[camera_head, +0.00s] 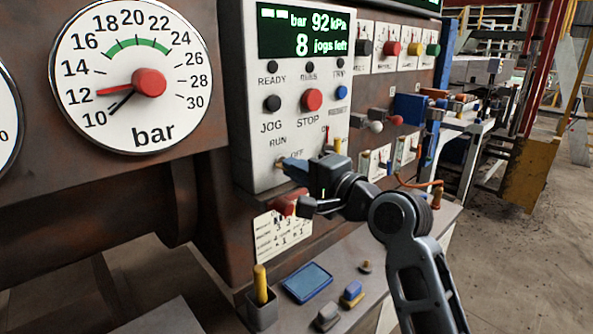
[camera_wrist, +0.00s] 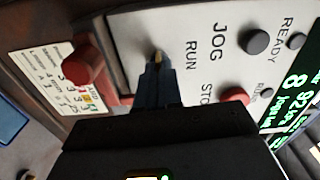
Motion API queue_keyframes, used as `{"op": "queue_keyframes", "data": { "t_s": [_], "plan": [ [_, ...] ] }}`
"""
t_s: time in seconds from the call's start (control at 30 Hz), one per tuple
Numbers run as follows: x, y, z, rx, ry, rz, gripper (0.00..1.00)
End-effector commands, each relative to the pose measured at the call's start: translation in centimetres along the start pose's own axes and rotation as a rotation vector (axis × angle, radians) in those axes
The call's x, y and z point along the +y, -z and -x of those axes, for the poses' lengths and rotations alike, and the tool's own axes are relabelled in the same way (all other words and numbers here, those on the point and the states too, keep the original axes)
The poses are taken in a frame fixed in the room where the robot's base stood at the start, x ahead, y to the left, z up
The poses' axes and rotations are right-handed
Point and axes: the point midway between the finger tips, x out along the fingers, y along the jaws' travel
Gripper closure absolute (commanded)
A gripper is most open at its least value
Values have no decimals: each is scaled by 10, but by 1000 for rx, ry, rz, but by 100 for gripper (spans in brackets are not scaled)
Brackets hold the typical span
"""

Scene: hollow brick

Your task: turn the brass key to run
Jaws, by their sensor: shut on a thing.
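The brass key (camera_wrist: 157,56) shows as a small brass tip between my blue fingertips in the wrist view. It sits at the lower part of the white control panel (camera_head: 262,125), below the RUN and OFF lettering. My gripper (camera_head: 288,164) is at the panel face and shut on the key. It also shows in the wrist view (camera_wrist: 158,64). The fingers hide most of the key in both views, so I cannot tell exactly which mark it points at.
The panel has a red STOP button (camera_head: 312,99), a black JOG button (camera_head: 272,103) and a display (camera_head: 306,31) reading 8 jogs left. A red knob (camera_head: 288,202) sits just below my gripper. A bar gauge (camera_head: 75,60) is left. A blue-screened pad (camera_head: 307,283) lies on the ledge.

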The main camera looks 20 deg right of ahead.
Motion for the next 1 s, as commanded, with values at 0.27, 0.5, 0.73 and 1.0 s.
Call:
{"op": "queue_keyframes", "data": {
  "t_s": [0.27,0.5,0.73,1.0],
  "plan": [
    [3,-1,0,-2,-1,196,100],
    [4,-1,0,-2,-2,425,100],
    [4,-1,0,-3,-1,644,100],
    [4,0,0,-2,-2,900,100]
  ]
}}
